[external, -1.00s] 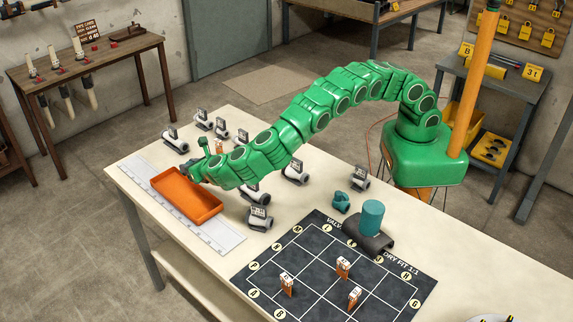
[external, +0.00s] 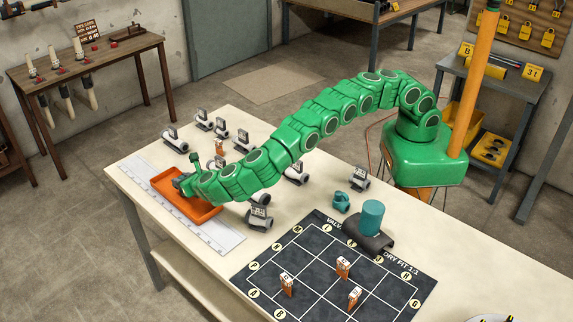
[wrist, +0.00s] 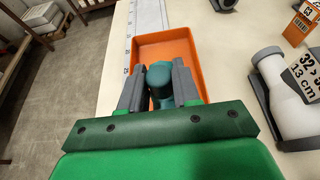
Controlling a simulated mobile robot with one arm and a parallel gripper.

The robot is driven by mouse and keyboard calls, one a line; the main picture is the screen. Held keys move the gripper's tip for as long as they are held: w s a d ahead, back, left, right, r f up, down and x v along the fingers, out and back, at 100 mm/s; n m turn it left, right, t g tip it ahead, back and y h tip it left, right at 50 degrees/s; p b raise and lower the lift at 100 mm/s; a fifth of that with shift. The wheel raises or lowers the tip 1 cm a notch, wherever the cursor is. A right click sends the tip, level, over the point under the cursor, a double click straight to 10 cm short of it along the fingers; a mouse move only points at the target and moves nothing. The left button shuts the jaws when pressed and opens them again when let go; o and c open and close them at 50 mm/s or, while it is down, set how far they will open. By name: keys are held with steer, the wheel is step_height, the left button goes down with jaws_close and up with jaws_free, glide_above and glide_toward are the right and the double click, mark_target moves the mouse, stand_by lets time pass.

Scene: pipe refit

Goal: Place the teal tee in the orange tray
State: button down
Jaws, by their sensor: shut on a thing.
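The teal tee (wrist: 160,82) is held between the two grey fingers of my gripper (wrist: 159,88) in the wrist view. My gripper is shut on it, over the orange tray (wrist: 185,47). In the external view my gripper (external: 181,182) is at the far left of the bench, at the orange tray (external: 206,214), and the arm hides part of the tray. The tee cannot be made out clearly there. Whether the tee touches the tray floor, I cannot tell.
Several white-and-grey valve pieces with tags (external: 260,216) stand around the tray. A white ruler strip (external: 140,180) lies along its left. A teal cylinder (external: 372,216) stands on a dark saddle, with a small teal fitting (external: 341,201) beside it. A dark grid mat (external: 325,270) lies in front.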

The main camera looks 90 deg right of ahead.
steer(key=shift+f, duration=0.95)
steer(key=shift+f, duration=0.1)
steer(key=c, duration=0.8)
jaws_free()
steer(key=v, duration=1.2)
